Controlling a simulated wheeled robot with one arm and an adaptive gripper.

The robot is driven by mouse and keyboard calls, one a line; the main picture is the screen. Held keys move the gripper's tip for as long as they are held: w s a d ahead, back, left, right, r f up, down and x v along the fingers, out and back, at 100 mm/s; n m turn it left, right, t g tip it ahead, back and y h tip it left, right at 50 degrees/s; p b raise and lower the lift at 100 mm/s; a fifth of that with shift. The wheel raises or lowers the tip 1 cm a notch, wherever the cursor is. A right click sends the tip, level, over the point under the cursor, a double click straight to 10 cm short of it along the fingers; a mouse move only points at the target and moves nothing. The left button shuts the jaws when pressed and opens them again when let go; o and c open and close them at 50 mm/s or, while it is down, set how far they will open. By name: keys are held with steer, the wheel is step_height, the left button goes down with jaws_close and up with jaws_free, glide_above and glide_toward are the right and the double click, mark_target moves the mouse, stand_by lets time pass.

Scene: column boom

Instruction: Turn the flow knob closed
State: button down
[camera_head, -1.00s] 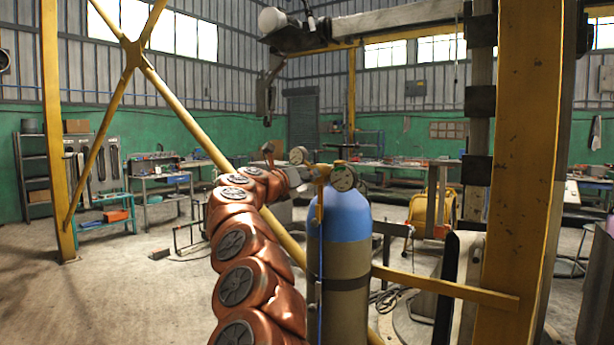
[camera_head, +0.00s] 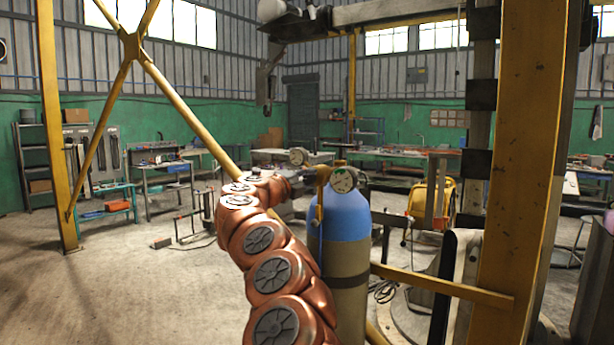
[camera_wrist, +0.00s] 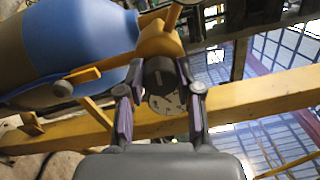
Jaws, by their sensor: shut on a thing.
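The flow knob (camera_wrist: 158,78) is a dark round knob on the brass regulator (camera_wrist: 158,42) in the wrist view, with a pale marked face (camera_wrist: 166,103) beside it. My gripper (camera_wrist: 160,103) has one finger on each side of the knob and is shut on it. The regulator (camera_head: 323,177) sits atop a gas cylinder (camera_head: 338,270) with a blue shoulder and grey-tan body. In the head view my gripper (camera_head: 298,187) meets the regulator from the left; my arm hides part of it and the knob. How far the knob is turned cannot be told.
A yellow bar (camera_head: 440,286) crosses beside the cylinder to a thick yellow post (camera_head: 525,160). A slanting yellow brace (camera_head: 185,110) stands behind my arm. The floor at left is open.

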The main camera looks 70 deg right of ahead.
steer(key=shift+n, duration=0.6)
steer(key=c, duration=0.8)
jaws_free()
steer(key=shift+o, duration=0.2)
steer(key=shift+a, duration=0.1)
steer(key=v, duration=1.1)
steer(key=shift+a, duration=0.35)
steer(key=shift+w, duration=0.15)
